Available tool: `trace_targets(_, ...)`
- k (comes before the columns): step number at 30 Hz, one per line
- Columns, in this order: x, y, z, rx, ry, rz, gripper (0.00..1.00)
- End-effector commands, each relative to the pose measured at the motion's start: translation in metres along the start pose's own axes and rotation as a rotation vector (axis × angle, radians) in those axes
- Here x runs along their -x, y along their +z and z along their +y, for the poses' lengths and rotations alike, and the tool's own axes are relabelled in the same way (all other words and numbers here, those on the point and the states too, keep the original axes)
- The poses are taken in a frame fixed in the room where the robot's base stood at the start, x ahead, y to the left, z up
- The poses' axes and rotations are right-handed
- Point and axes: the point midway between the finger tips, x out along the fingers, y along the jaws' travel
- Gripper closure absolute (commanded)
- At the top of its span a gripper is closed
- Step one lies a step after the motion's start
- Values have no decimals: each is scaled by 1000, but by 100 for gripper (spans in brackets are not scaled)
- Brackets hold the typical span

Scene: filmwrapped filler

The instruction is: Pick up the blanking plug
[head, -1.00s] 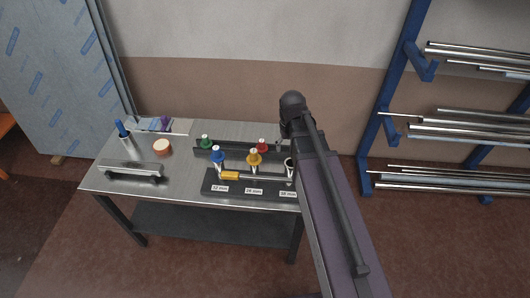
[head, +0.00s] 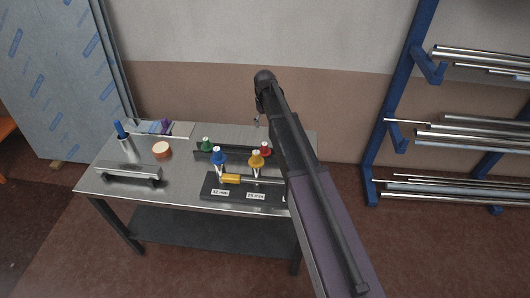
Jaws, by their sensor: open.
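I cannot tell for certain which piece is the blanking plug. On the metal table (head: 188,197), a blue-topped piece (head: 219,157) and a yellow-topped piece (head: 256,161) stand upright at the dark block with size labels (head: 236,191). A green-topped piece (head: 206,145) and a red-topped piece (head: 265,148) show behind them at a dark rail. The right end of the block is hidden behind my arm. My gripper (head: 257,121) is open, above the back of the table; only a small part of it shows beside my arm.
A bar handle (head: 128,173), a tape roll (head: 161,150) and a blue-topped bottle (head: 122,137) are on the left. A blue rack (head: 399,110) with metal tubes stands right. Bare table lies front left.

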Motion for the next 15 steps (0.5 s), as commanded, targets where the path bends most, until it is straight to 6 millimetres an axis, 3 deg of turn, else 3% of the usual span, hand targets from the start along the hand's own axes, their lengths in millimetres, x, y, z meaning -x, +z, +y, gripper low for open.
trace_targets(8,-4,0,0,-2,0,0,19)
trace_targets(15,-20,1,1,-2,0,0,19)
